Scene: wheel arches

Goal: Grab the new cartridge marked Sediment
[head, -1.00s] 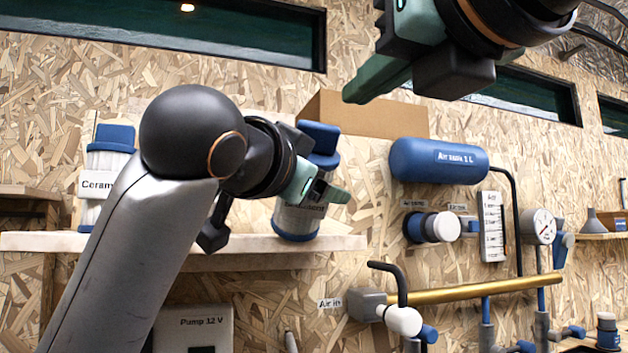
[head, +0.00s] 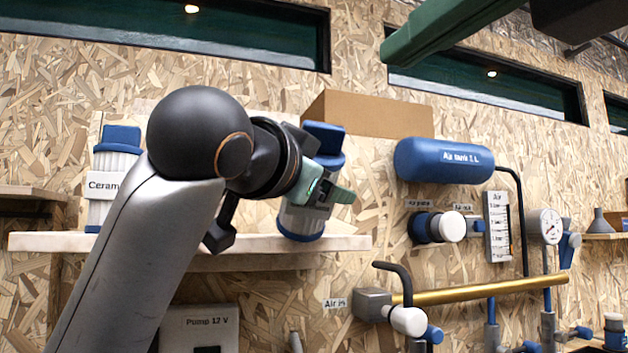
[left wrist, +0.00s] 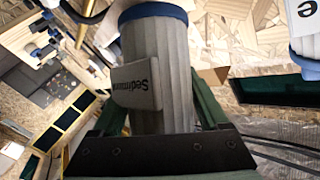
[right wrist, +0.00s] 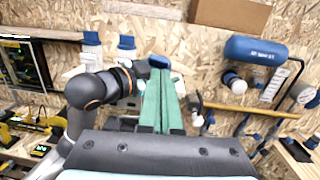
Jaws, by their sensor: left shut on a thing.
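The Sediment cartridge (head: 303,222) is white and ribbed with blue ends, and stands slightly tilted at the right end of the shelf in the head view. My left gripper (head: 328,190) is shut around its middle.
The Ceramic cartridge (head: 112,180) stands at the left on the pale shelf (head: 190,242). A cardboard box (head: 365,112) is behind. A blue air tank (head: 443,160), gauge (head: 545,226) and brass pipe (head: 480,291) are to the right. A pump box (head: 198,325) is below.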

